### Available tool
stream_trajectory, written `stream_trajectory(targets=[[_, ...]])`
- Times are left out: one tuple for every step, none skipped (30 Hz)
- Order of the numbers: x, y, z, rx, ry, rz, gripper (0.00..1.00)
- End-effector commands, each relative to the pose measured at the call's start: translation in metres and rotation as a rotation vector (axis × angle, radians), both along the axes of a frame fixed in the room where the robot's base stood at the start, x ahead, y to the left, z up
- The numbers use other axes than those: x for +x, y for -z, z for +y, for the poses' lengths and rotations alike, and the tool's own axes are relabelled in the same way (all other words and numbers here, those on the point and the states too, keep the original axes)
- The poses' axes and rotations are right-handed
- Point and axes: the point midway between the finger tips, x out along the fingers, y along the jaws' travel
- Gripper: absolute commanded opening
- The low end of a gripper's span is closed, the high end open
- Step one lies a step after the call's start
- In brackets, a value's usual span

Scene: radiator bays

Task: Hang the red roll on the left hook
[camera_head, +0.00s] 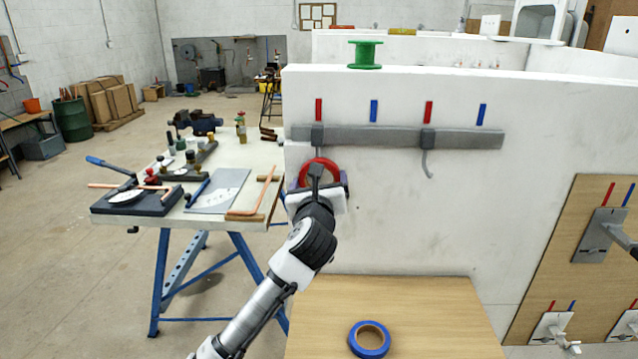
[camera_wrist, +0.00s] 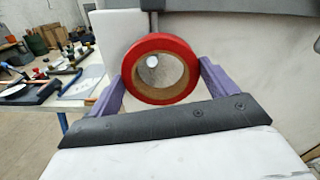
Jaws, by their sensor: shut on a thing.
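The red roll (camera_head: 305,168) is in my gripper (camera_head: 319,182), upright just below the left hook's mount (camera_head: 317,134) on the grey rail. In the wrist view the red roll (camera_wrist: 132,72) sits between the two purple fingers, which press on its sides. Its hole faces the camera, and a small pale round spot shows through it. The left hook below its mount is hidden behind the roll and my gripper. I cannot tell whether the hook passes through the hole.
The right hook (camera_head: 428,160) hangs empty on the grey rail (camera_head: 380,137). A blue roll (camera_head: 358,335) lies on the wooden top (camera_head: 420,310) below. A green spool (camera_head: 365,56) stands on the white wall's top. A workbench with tools (camera_head: 258,165) stands at the left.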

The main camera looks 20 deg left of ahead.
Motion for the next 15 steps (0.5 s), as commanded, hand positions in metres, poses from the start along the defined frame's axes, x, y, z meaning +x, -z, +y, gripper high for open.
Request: stream_trajectory(targets=[[-0.0001, -0.0002, 0.0, 0.0, 0.0, 0.0, 0.62], [-0.0001, -0.0002, 0.0, 0.0, 0.0, 0.0, 0.87], [-0.0001, -0.0002, 0.0, 0.0, 0.0, 0.0, 0.93], [-0.0001, -0.0002, 0.0, 0.0, 0.0, 0.0, 0.96], [-0.0001, -0.0001, 0.0, 0.0, 0.0, 0.0, 1.0], [-0.0001, -0.0001, 0.0, 0.0, 0.0, 0.0, 1.0], [-0.0001, -0.0001, 0.0, 0.0, 0.0, 0.0, 1.0], [-0.0001, -0.0001, 0.0, 0.0, 0.0, 0.0, 1.0], [-0.0001, -0.0001, 0.0, 0.0, 0.0, 0.0, 1.0], [0.0, 0.0002, 0.0, 0.0, 0.0, 0.0, 1.0], [-0.0002, 0.0002, 0.0, 0.0, 0.0, 0.0, 1.0], [-0.001, 0.0004, -0.0002, 0.0, 0.0, 0.0, 1.0], [-0.0021, 0.0006, -0.0004, 0.0, 0.0, 0.0, 1.0], [-0.0037, 0.0009, -0.0007, 0.0, 0.0, -0.001, 1.0], [-0.0071, 0.0012, -0.0015, 0.0, 0.0, -0.001, 1.0]])
